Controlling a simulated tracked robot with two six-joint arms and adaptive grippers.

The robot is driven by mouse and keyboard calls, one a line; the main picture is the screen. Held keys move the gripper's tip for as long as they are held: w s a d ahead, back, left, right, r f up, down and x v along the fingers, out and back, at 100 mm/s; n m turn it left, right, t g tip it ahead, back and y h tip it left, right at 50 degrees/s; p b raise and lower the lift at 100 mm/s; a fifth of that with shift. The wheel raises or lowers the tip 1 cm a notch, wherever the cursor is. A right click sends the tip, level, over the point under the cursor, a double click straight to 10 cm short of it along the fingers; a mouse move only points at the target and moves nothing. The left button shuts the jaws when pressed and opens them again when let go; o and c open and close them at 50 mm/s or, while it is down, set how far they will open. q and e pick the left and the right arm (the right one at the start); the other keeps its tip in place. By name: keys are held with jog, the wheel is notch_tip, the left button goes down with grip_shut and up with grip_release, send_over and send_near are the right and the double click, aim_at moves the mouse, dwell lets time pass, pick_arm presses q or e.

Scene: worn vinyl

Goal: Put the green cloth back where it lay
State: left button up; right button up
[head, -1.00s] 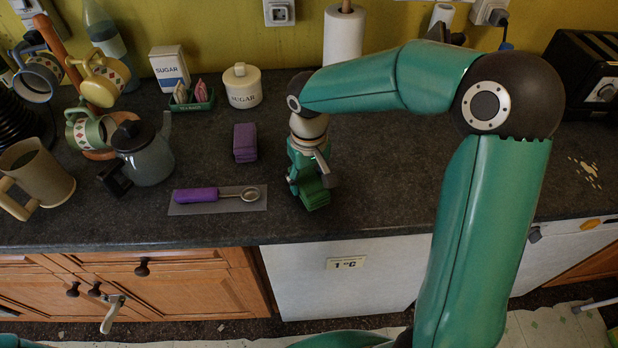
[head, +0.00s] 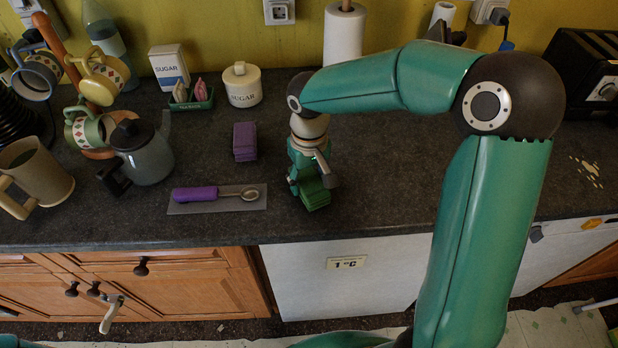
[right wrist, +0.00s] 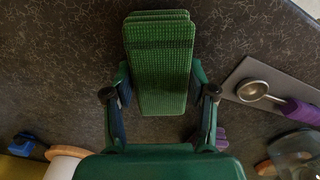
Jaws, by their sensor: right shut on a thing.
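The green cloth (head: 315,196) is a folded, ribbed stack. My right gripper (head: 311,180) is shut on it, pointing down over the dark counter to the right of the spoon mat. In the right wrist view the cloth (right wrist: 160,65) sits between the two fingers of the gripper (right wrist: 160,98) and sticks out past them. I cannot tell whether its lower edge touches the counter. My left gripper is not in view.
A folded purple cloth (head: 245,142) lies to the left. A purple-handled spoon (head: 213,192) rests on a grey mat (head: 178,209). Behind stand a sugar pot (head: 241,88) and a paper roll (head: 343,40). A teapot (head: 147,158) is farther left.

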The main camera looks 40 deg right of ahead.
jog(key=shift+f+b, duration=0.35)
jog(key=shift+f, duration=0.1)
dwell(0.4)
jog(key=o, duration=1.1)
jog(key=shift+r, duration=0.2)
jog(key=shift+r+p, duration=3.05)
jog(key=shift+r, duration=0.8)
